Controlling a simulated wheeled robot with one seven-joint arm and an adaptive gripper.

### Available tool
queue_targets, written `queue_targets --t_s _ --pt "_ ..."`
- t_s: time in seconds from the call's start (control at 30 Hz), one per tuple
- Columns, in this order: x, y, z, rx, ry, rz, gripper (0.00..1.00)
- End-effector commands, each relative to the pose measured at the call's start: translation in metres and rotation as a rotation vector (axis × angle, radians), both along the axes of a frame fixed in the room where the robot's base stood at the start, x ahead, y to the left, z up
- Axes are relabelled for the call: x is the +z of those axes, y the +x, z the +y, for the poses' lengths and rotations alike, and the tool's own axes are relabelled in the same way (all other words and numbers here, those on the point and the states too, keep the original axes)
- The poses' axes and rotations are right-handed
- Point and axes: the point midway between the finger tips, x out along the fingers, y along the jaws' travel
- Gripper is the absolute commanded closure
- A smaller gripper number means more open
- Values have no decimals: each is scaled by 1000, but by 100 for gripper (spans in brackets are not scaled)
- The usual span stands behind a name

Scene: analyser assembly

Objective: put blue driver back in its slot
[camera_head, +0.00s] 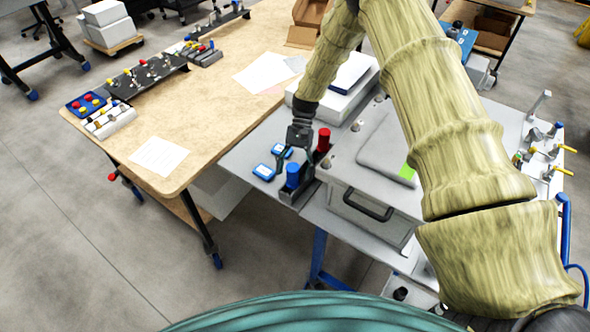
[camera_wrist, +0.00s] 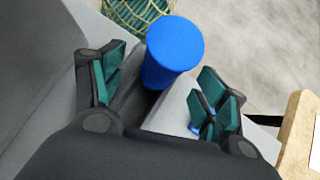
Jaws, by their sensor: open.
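The blue driver (camera_head: 292,176) stands upright in the dark holder (camera_head: 287,197) at the front edge of the grey bench, in front of the red driver (camera_head: 323,141). How deep it sits is hidden. My gripper (camera_head: 293,163) is just behind and above the blue driver, pointing down. In the wrist view the blue driver's round top (camera_wrist: 177,46) shows ahead of the gap between the green-padded fingers of my open gripper (camera_wrist: 160,97). The fingers are apart and I see no contact with it.
A grey case (camera_head: 370,213) with a black handle stands close on the right. A wooden table (camera_head: 215,120) with papers and valve parts is on the left, across a narrow gap.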

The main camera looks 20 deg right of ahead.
Motion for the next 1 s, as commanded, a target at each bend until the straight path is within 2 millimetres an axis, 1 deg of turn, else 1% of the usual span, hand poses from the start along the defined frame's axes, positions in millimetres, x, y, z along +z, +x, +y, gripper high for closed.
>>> queue_targets --t_s 0.3,0.47,1.0 --pt "0 0 0 0 0 0 23" --pt "8 8 -4 -1 0 -2 23" --pt "73 61 -36 0 1 -2 23"
